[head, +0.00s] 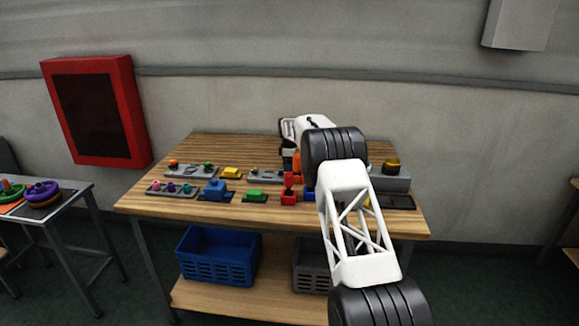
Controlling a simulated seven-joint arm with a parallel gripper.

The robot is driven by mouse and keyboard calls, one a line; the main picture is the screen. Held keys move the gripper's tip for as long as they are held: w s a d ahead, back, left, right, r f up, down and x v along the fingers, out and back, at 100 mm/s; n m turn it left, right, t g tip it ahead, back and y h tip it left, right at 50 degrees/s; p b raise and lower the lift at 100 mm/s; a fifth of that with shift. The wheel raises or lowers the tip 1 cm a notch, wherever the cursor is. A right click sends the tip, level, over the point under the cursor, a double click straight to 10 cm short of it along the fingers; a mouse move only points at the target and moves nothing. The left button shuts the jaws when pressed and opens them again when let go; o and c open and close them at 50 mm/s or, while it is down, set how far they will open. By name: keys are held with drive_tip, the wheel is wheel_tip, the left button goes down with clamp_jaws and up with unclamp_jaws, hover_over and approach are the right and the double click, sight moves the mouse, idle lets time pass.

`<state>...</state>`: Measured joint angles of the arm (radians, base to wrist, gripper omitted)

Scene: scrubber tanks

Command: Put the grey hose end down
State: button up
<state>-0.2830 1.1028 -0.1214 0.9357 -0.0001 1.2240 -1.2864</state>
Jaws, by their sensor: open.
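My gripper (289,140) is over the back middle of the wooden table (160,200), partly hidden behind my own arm. It is open; its fingertips are small and hard to make out. I cannot pick out a grey hose end; my arm covers part of the table's right half. A blue tank-like piece (214,190), a green piece (255,196) and a red piece (289,190) stand along the front middle. A yellow piece (231,173) is behind them.
Grey strips with small coloured parts (172,189) lie at the left. A grey block with a dark yellow knob (391,165) stands at the right. A blue crate (218,257) and a grey crate (311,268) are on the lower shelf. The front left tabletop is clear.

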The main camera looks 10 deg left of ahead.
idle(0.4)
drive_tip(key=c, duration=0.8)
drive_tip(key=shift+o, duration=0.2)
drive_tip(key=shift+r, duration=0.15)
drive_tip(key=shift+r, duration=4.9)
